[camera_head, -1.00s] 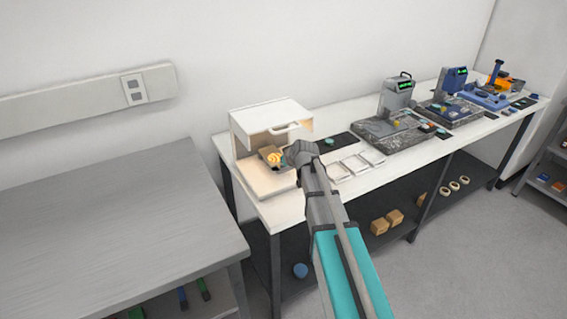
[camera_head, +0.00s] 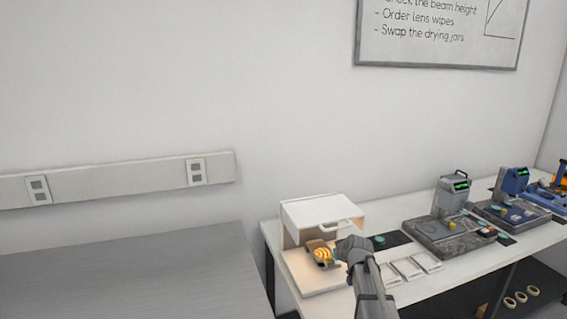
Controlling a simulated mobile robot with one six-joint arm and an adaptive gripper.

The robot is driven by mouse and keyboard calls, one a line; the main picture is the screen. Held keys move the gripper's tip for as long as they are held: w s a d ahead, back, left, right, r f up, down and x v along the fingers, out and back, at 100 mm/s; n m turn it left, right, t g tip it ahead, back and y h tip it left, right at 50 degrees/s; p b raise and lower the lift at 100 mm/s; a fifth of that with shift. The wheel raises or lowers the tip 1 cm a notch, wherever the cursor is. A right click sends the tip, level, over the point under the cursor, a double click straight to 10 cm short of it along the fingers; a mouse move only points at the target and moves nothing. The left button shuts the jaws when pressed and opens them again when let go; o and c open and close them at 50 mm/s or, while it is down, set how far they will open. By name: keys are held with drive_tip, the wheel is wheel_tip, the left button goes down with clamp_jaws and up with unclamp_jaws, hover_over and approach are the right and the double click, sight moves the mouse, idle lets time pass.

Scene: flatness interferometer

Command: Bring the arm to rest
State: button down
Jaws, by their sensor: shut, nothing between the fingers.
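My arm reaches in from the bottom of the head view, and its grey end with my gripper (camera_head: 352,248) is in front of the right side of a white open-fronted box (camera_head: 322,212). The fingers are small and mostly hidden by the wrist; my gripper is shut and holds nothing. Inside the box, a brown tilted piece with a yellow-orange striped round face (camera_head: 323,255) shows just left of my gripper. I cannot tell whether my gripper touches the box.
The white bench (camera_head: 450,268) carries several pale trays (camera_head: 408,268), a dark mat (camera_head: 392,239) and a grey instrument on a stone base (camera_head: 452,240). A blue instrument (camera_head: 512,184) stands farther right. A bare grey table (camera_head: 130,285) is at left.

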drive_tip(key=d, duration=0.3)
drive_tip(key=shift+s+f+m+h, duration=0.1)
drive_tip(key=shift+s+m+h, duration=0.1)
drive_tip(key=shift+m+h, duration=0.1)
drive_tip(key=shift+s+d+f, duration=0.15)
drive_tip(key=shift+s+f, duration=0.1)
drive_tip(key=shift+s, duration=0.5)
drive_tip(key=s+a+f+g, duration=0.1)
drive_tip(key=s, duration=0.3)
drive_tip(key=s+a+f+g, duration=0.1)
drive_tip(key=s+g, duration=0.1)
drive_tip(key=s, duration=0.3)
drive_tip(key=s+a+f+m+g, duration=0.1)
drive_tip(key=s, duration=0.4)
drive_tip(key=shift+s+a+f+g+h, duration=0.2)
drive_tip(key=shift+f+g+h, duration=0.1)
drive_tip(key=shift+h, duration=0.1)
drive_tip(key=s+a+f+m+g+h, duration=0.1)
drive_tip(key=s+g, duration=0.3)
drive_tip(key=s, duration=0.9)
drive_tip(key=shift+s+f+m, duration=0.15)
drive_tip(key=shift+s+m, duration=0.1)
drive_tip(key=shift+m, duration=0.05)
drive_tip(key=shift+a, duration=0.2)
drive_tip(key=c, duration=1.4)
unclamp_jaws()
